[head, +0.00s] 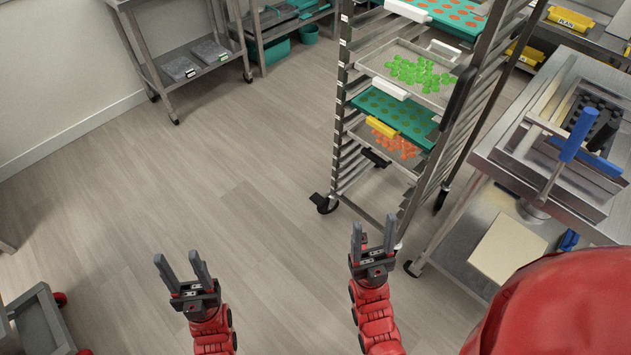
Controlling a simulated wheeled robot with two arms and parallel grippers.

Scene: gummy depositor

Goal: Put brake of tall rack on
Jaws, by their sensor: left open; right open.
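The tall rack (340,148) stands at the upper right of the head view, on black casters. Its front-left caster (325,203) shows with a black part that looks like a brake pedal (317,198); whether it is up or down is too small to tell. Another caster (411,268) shows low at the right. My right gripper (373,238) is open and empty, in front of the rack and apart from the caster in the picture. My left gripper (181,265) is open and empty, further left over bare floor.
The rack holds trays of green gummies (420,75) and orange gummies (395,146), and a teal mould tray (395,112). A steel bench (500,150) with blue-handled equipment stands close on the right. A low cart (40,325) is at bottom left. The middle floor is clear.

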